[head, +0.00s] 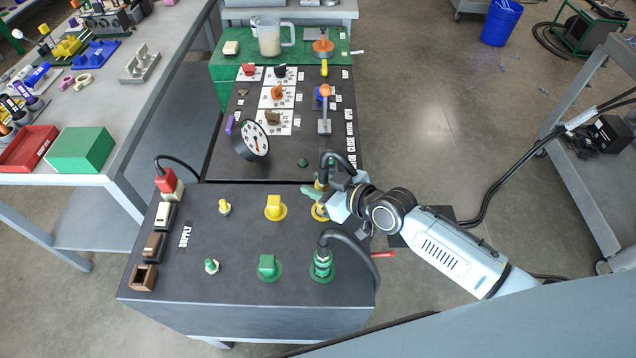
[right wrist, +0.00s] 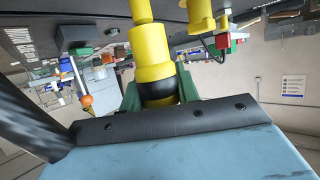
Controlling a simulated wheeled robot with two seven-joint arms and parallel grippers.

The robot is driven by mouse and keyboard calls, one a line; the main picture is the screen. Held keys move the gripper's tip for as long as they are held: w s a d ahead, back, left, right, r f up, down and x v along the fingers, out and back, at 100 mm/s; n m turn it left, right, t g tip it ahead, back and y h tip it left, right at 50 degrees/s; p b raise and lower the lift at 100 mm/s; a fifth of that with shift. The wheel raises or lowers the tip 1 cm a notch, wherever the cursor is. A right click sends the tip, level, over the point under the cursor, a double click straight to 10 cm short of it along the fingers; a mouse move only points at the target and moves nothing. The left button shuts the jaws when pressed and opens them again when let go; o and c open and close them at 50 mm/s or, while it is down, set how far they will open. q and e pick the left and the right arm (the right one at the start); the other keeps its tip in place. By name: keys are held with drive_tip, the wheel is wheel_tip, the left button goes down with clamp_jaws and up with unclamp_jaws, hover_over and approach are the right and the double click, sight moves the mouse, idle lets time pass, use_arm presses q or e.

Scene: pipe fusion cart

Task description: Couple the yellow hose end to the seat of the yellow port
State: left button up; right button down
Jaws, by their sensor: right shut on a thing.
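My right gripper (head: 321,191) is shut on the yellow hose end (head: 321,184) at the right side of the supply panel. In the right wrist view, the yellow hose end (right wrist: 151,52) with a black band sits between the green fingers (right wrist: 158,92). The yellow port (head: 319,212) shows as a yellow ring just below the gripper, partly hidden by it. In the wrist view a narrower yellow post (right wrist: 140,10) is in line with the hose end's tip; I cannot tell if it is fully seated. My left gripper is not in view.
A black hose with a green end (head: 322,264) stands on the green port nearer me. A yellow knob (head: 275,207) and a green knob (head: 268,267) are to the left. A gauge (head: 252,141) and an orange-topped lever (head: 324,108) stand beyond.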

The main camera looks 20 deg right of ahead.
drive_tip(key=shift+f+b, duration=1.25)
drive_tip(key=shift+f, duration=0.25)
drive_tip(key=c, duration=0.9)
unclamp_jaws()
drive_tip(key=shift+c, duration=0.2)
drive_tip(key=p+v, duration=0.1)
drive_tip(key=v, duration=1.2)
drive_tip(key=shift+d+p, duration=0.15)
drive_tip(key=shift+p, duration=0.25)
drive_tip(key=shift+s, duration=0.15)
